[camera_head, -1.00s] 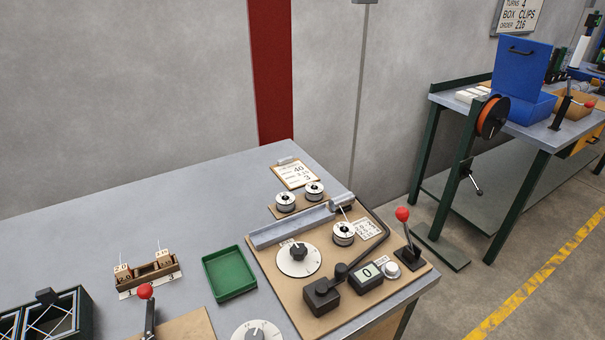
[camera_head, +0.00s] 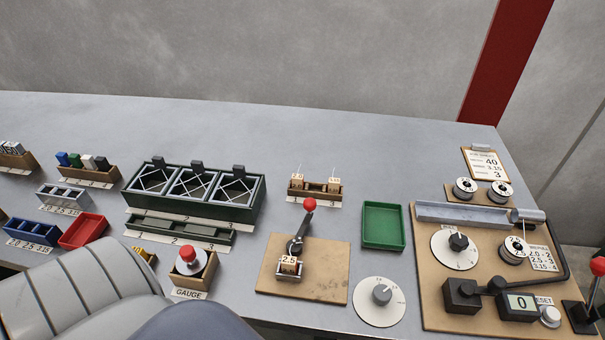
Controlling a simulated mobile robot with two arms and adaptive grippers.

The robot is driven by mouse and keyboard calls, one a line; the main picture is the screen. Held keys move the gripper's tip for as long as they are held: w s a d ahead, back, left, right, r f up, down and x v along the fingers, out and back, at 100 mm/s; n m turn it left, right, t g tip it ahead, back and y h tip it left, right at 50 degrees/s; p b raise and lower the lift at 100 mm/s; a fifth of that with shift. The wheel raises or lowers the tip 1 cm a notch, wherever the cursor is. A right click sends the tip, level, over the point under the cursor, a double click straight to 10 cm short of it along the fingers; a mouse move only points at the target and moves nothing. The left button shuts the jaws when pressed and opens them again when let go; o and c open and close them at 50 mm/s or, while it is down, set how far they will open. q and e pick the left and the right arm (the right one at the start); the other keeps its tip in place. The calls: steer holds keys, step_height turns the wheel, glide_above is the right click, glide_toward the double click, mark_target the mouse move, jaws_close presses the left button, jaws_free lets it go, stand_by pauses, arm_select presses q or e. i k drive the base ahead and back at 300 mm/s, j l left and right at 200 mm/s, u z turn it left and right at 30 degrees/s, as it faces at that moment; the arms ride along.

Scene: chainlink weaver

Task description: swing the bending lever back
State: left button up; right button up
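A lever with a red knob (camera_head: 309,205) stands on a wooden board (camera_head: 325,265) in the middle of the bench, in the head view. Its dark arm rises from behind a small block marked 2.5 (camera_head: 289,263). A second lever, a long black bent bar (camera_head: 560,262), runs around the right side of the machine board (camera_head: 435,310). Another red-knobbed lever (camera_head: 597,267) is at the right edge, partly cut off. I cannot tell from the picture which is the bending lever.
A green tray (camera_head: 384,226) and a white dial (camera_head: 380,300) lie between the two boards. A dark three-bay rack (camera_head: 140,197), a red tray (camera_head: 83,230) and a red-button gauge box (camera_head: 190,265) stand left. The back of the bench is clear.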

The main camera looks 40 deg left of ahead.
mark_target(309, 204)
steer(key=u, duration=1.2)
